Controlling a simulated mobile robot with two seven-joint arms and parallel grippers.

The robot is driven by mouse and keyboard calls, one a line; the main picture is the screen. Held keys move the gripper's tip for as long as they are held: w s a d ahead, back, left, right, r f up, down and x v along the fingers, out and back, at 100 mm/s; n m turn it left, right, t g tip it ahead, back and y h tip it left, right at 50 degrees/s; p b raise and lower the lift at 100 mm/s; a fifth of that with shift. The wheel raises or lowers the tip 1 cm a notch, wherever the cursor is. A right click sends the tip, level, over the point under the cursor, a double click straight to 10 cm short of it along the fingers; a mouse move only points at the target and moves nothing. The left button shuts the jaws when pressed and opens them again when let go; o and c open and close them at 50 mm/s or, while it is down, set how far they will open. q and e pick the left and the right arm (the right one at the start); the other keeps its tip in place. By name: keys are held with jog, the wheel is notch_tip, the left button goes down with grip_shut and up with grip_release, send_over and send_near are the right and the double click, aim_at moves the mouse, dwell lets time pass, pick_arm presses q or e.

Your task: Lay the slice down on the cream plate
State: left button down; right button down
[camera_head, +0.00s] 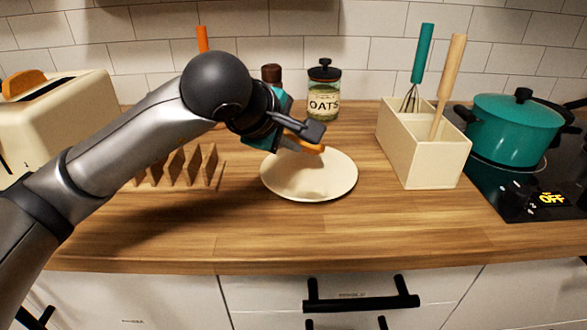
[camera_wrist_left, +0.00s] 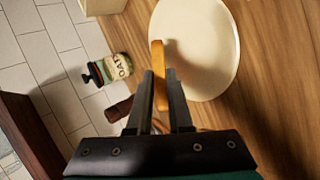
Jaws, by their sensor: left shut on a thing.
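The cream plate (camera_head: 310,185) lies flat and empty on the wooden counter in the middle of the head view. It also shows in the left wrist view (camera_wrist_left: 205,50). My left gripper (camera_head: 308,138) is above the plate's back edge, shut on the slice (camera_head: 312,148). The slice is orange-brown and shows edge-on between the fingertips in the left wrist view (camera_wrist_left: 159,75). It appears to be held above the plate, apart from it. The gripper hides part of the slice. My right gripper is not in view.
An oats jar (camera_head: 324,93) stands behind the plate. A cream utensil holder (camera_head: 423,150) is at the right, beside a teal pot (camera_head: 514,132) on the hob. A wooden rack (camera_head: 185,168) and a toaster (camera_head: 58,112) with a slice are at the left. The counter before the plate is clear.

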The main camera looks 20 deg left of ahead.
pick_arm(q)
jog(key=c, duration=1)
grip_release()
jog(key=p+v, duration=0.2)
jog(key=v, duration=0.6)
notch_tip(320, 180, up, 8)
jog(key=s+p, duration=0.2)
jog(key=p, duration=0.3)
jog(key=shift+a, duration=0.3)
jog(key=shift+s, duration=0.1)
